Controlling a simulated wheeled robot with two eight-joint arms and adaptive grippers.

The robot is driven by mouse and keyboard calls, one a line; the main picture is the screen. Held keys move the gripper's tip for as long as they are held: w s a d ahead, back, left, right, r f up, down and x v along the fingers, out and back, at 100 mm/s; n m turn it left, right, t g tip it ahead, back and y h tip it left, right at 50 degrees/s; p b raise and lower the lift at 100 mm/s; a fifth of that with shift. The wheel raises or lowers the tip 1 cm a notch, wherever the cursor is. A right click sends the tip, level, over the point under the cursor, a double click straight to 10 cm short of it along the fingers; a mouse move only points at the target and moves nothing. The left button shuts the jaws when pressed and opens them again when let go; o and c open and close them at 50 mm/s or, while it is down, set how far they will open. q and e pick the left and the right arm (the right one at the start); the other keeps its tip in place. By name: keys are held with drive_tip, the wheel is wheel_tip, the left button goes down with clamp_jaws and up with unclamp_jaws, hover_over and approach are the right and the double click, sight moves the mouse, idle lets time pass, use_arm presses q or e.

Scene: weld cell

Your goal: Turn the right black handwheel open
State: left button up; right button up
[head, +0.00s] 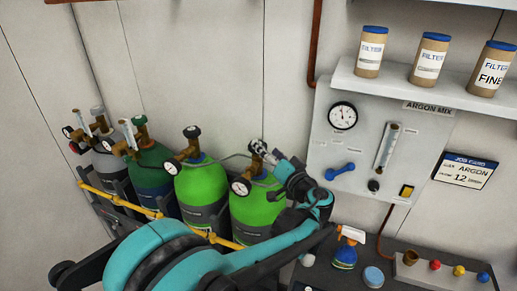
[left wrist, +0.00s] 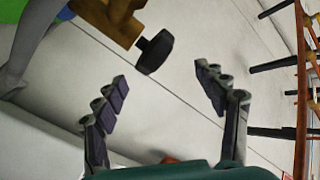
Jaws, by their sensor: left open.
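The right bright green cylinder (head: 256,208) stands at the right end of the cylinder row, with a brass valve and gauge on top. Its black handwheel (left wrist: 155,51) shows in the left wrist view on the end of a brass valve body (left wrist: 108,18). My left gripper (head: 265,154) is at this valve in the head view and partly covers it. In the left wrist view my left gripper (left wrist: 165,84) is open, its fingers apart and empty. The handwheel lies just beyond the fingertips, between their lines; I see no contact. My right gripper is not in view.
Another bright green cylinder (head: 203,190) with a black handwheel (head: 192,132) stands to the left, then dark green and grey ones. A yellow pipe (head: 160,215) runs in front. A gas panel (head: 340,150) and a shelf of filter cans (head: 428,58) are to the right.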

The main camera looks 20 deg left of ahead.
use_arm(q)
drive_tip(key=a+n+t+h, duration=0.1)
drive_tip(key=n, duration=0.1)
drive_tip(key=w+a+f+n+t, duration=0.1)
drive_tip(key=a, duration=0.1)
drive_tip(key=w+a+n+h+b, duration=0.1)
drive_tip(key=n, duration=0.1)
drive_tip(key=shift+w+a+f+n+t+h, duration=0.15)
drive_tip(key=shift+a+f+n+t+h, duration=0.15)
drive_tip(key=shift+t, duration=0.1)
drive_tip(key=c, duration=1.2)
